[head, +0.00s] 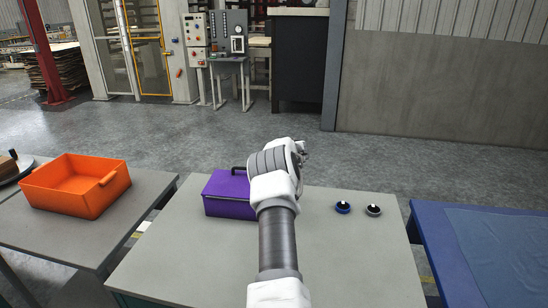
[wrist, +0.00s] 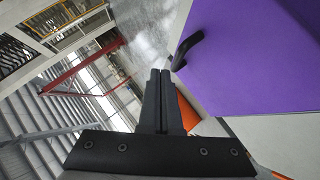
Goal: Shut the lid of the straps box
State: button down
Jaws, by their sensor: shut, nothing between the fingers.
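The purple box (head: 229,209) stands on the grey table, partly hidden on its right by my arm. Its lid (head: 224,184) looks down over the box, but I cannot tell whether it is fully closed. A black handle (head: 238,170) sits at the lid's far edge. In the wrist view the purple lid (wrist: 255,60) fills the upper right, with the handle (wrist: 187,49) at its edge. My gripper (wrist: 160,73) is shut and empty, its tips close to the handle in the picture; contact is not clear. In the head view my arm hides most of the gripper.
A blue-ringed round item (head: 343,207) and a grey one (head: 374,210) lie on the table (head: 340,260) right of the box. An orange bin (head: 75,187) stands on the left table. A blue table (head: 490,245) is at right. The table front is clear.

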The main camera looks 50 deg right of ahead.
jog(key=v, duration=1.1)
